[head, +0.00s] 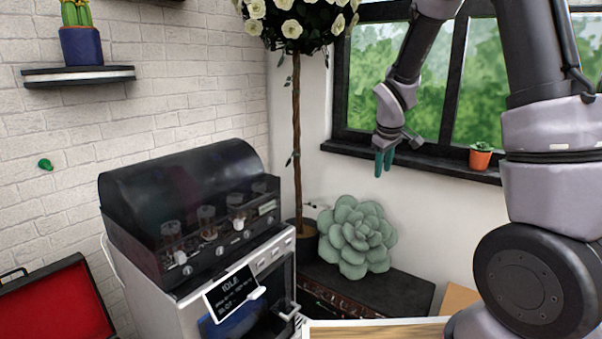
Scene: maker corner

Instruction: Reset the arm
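My arm rises on the right side of the head view and bends over at the top, in front of the window. My gripper (384,162) hangs from its end, with teal fingers pointing down, just in front of the window sill and above the grey-green succulent plant. The fingers look close together, but they are too small to tell whether they are open or shut. I see nothing clearly held below them.
A machine with a dark hood (180,190) stands at the left centre, with a small sign (232,293) on its front. A large succulent (357,237) sits on a dark case (400,292). A potted plant (480,157) stands on the sill (440,168). A flowering tree (297,120) rises beside the window.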

